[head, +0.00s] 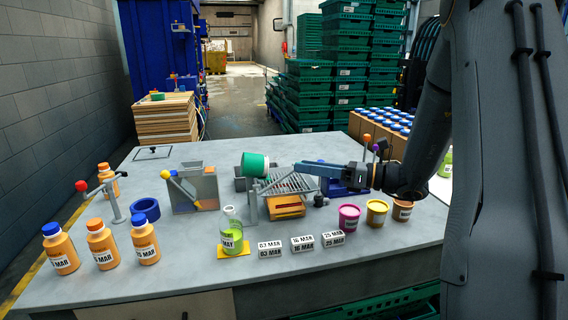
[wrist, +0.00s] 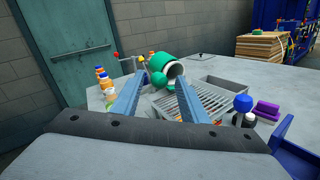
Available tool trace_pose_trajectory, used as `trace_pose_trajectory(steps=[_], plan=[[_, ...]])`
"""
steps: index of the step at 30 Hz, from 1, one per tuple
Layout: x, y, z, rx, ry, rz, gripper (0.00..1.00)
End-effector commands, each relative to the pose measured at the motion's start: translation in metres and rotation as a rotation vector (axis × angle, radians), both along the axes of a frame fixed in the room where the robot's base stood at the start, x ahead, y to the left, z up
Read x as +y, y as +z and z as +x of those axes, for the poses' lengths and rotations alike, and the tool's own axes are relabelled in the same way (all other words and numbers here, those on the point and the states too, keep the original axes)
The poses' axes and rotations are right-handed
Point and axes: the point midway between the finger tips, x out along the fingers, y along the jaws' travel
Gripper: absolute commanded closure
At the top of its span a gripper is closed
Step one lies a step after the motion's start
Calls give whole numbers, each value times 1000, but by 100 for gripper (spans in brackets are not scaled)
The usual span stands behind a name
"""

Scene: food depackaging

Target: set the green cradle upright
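The green cradle (head: 256,165) is a green drum-shaped cup that sits tipped over its stand behind the metal grid. In the wrist view the cradle (wrist: 168,62) is tilted, its pale open mouth facing right. A green ball knob (wrist: 158,79) shows at its near side. My gripper (head: 297,166) reaches in from the right over the grid, with its tips apart from the cradle. In the wrist view my gripper (wrist: 160,77) has its two blue fingers wide apart, with nothing held. The knob shows between the fingertips; whether it lies within their reach I cannot tell.
The slatted grid (head: 288,183) stands over an orange tray (head: 286,207). A grey bin (head: 194,190) with a yellow lever stands left of the cradle. A green bottle (head: 231,232), date blocks (head: 302,243) and several cups (head: 349,217) are in front. Orange bottles (head: 101,244) stand at left.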

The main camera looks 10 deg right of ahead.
Motion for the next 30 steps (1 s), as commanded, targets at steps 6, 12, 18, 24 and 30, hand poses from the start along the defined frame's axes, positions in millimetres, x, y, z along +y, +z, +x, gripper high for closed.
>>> trace_pose_trajectory(steps=[6,12,18,24,30], plan=[[31,1,17,2,6,0,60],[51,0,29,1,5,-1,60],[58,0,34,1,2,-2,60],[58,-1,34,1,2,-2,60],[58,-1,34,1,3,-2,94]])
